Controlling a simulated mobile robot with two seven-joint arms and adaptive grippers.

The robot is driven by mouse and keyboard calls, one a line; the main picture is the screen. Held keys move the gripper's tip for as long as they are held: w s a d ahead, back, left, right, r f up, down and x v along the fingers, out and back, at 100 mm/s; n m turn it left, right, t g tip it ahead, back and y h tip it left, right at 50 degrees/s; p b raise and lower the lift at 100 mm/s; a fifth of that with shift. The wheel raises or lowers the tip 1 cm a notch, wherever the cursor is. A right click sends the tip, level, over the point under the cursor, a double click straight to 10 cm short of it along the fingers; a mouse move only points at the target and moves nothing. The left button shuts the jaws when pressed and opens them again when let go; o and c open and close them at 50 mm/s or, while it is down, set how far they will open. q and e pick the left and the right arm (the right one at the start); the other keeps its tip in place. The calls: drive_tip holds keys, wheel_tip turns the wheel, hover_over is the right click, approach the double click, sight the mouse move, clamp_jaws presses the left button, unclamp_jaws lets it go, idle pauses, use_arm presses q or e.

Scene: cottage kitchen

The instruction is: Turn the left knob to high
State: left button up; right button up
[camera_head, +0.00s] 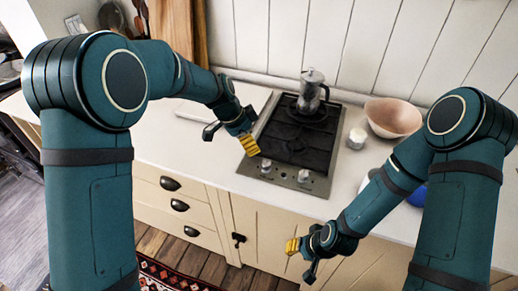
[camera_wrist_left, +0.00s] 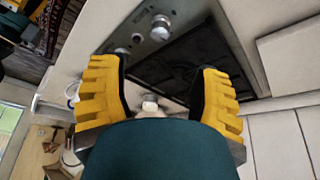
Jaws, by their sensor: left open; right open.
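The left knob (camera_head: 266,166) is a silver knob on the front panel of the stove; it also shows between and beyond my fingers in the left wrist view (camera_wrist_left: 161,27). Its pointer setting is too small to read. The right knob (camera_head: 303,176) sits apart on the same panel. My left gripper (camera_head: 248,144), with yellow fingertips, is open and empty, above the stove's left front edge and close to the left knob, not around it. In the left wrist view its fingers (camera_wrist_left: 160,88) are spread wide. My right gripper (camera_head: 293,246) is open and empty, low in front of the cabinets.
A moka pot (camera_head: 311,91) stands on the black cooktop (camera_head: 295,140). A small white jar (camera_head: 357,138) and a pinkish bowl (camera_head: 393,117) stand right of it. A blue item (camera_head: 417,196) is partly hidden by my right arm. The counter (camera_head: 165,145) left of the stove is mostly clear.

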sight(267, 163)
use_arm(q)
drive_tip(key=shift+m, duration=0.3)
drive_tip(key=x, duration=1.2)
drive_tip(key=shift+w+d+f, duration=0.2)
drive_tip(key=shift+w+d, duration=0.05)
drive_tip(key=shift+d, duration=0.25)
clamp_jaws()
